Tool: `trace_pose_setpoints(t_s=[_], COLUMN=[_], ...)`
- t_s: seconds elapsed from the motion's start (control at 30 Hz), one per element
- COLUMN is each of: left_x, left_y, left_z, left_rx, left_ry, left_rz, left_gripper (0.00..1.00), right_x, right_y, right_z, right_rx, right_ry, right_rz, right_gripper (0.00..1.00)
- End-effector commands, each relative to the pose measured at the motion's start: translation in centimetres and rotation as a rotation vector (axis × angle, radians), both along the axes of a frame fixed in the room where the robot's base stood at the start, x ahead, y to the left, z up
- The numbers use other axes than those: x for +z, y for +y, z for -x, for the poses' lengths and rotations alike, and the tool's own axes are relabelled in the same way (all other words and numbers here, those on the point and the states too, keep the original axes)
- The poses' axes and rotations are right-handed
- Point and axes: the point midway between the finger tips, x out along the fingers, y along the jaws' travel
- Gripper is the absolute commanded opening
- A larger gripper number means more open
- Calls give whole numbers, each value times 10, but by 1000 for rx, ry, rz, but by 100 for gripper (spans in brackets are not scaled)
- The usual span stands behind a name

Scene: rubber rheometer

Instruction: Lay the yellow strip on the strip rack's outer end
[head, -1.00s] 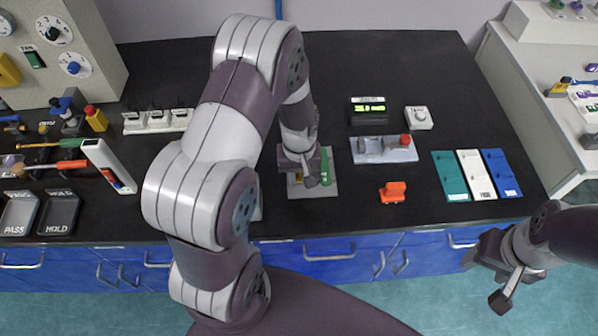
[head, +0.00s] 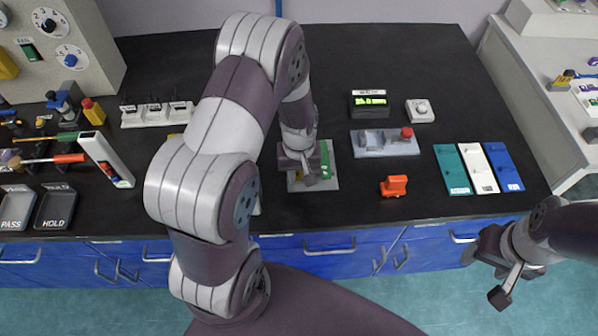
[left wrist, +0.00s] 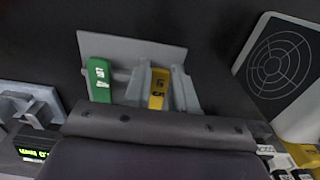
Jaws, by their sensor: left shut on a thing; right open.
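The strip rack is a grey plate (head: 329,182) on the black bench, under my left gripper (head: 308,178). A green strip (head: 325,158) stands on its right part in the head view. The rack (left wrist: 140,50) and green strip (left wrist: 98,78) also show in the left wrist view. There my left gripper (left wrist: 161,82) is shut on the yellow strip (left wrist: 158,90), at the rack end away from the green strip. I cannot tell whether the strip touches the rack. In the head view my left arm hides most of the strip. My right gripper (head: 497,270) is open and empty, in front of the bench.
An orange-red block (head: 394,186) stands right of the rack. Behind it are a grey fixture with a red knob (head: 383,143) and a lit display (head: 369,103). Teal, white and blue panels (head: 480,168) lie at the right. The back of the bench is clear.

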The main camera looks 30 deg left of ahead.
Motion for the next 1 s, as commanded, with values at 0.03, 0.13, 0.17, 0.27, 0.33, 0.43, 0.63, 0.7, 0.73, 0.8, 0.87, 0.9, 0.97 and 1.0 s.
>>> trace_pose_setpoints(t_s=[0.03,0.13,0.17,0.27,0.33,0.43,0.63,0.7,0.73,0.8,0.87,0.9,0.97,1.0], left_x=[-2,-4,-4,-3,-3,-3,7,22,30,50,67,78,92,100], left_y=[0,0,0,0,0,0,0,0,0,0,0,0,0,0], left_z=[0,0,0,0,0,0,-1,-1,-1,-1,-1,-1,-1,-1], left_rx=[0,0,0,0,0,0,0,0,0,0,0,0,0,0], left_ry=[0,0,0,0,0,0,-3,-6,-5,-8,-7,-7,-5,-4], left_rz=[0,0,0,0,0,0,-1,-1,-1,-1,-1,-1,-1,0], left_gripper=[0,0,0,55,55,55,55,55,55,55,55,55,55,55], right_x=[-1,-2,-3,-2,-2,-2,-1,-1,-1,-1,0,0,0,0], right_y=[0,0,0,0,0,0,0,0,0,0,0,0,0,0], right_z=[0,0,0,0,0,0,0,0,0,0,0,0,0,0], right_rx=[0,0,0,0,0,0,0,0,0,0,0,0,0,0], right_ry=[0,0,0,0,0,0,0,0,0,0,0,0,0,0], right_rz=[0,0,0,0,0,0,0,0,0,0,0,0,0,0], right_gripper=[58,58,58,58,58,58,58,58,58,58,58,58,58,58])
